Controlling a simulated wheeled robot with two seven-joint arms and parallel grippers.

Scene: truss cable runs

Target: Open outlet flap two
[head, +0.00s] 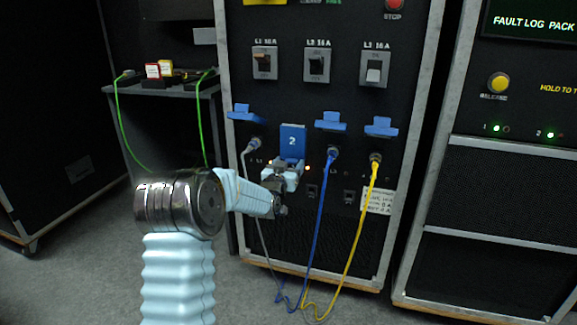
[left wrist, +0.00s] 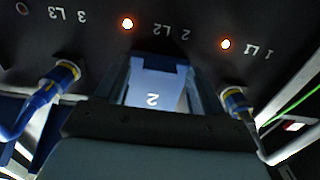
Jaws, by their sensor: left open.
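Outlet flap two (head: 292,136) is a blue plate marked 2 on the dark rack front. It hangs down flat over its outlet, which is hidden. My left gripper (head: 287,170) is at the flap's lower part. In the left wrist view, which is upside down, the flap (left wrist: 152,88) shows between the two fingers of the open gripper (left wrist: 160,68). I cannot tell whether the fingers touch it. My right gripper is not in view.
Blue flaps one (head: 246,112), three (head: 330,121) and four (head: 381,127) stand out raised. A small table (head: 180,90) stands left.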

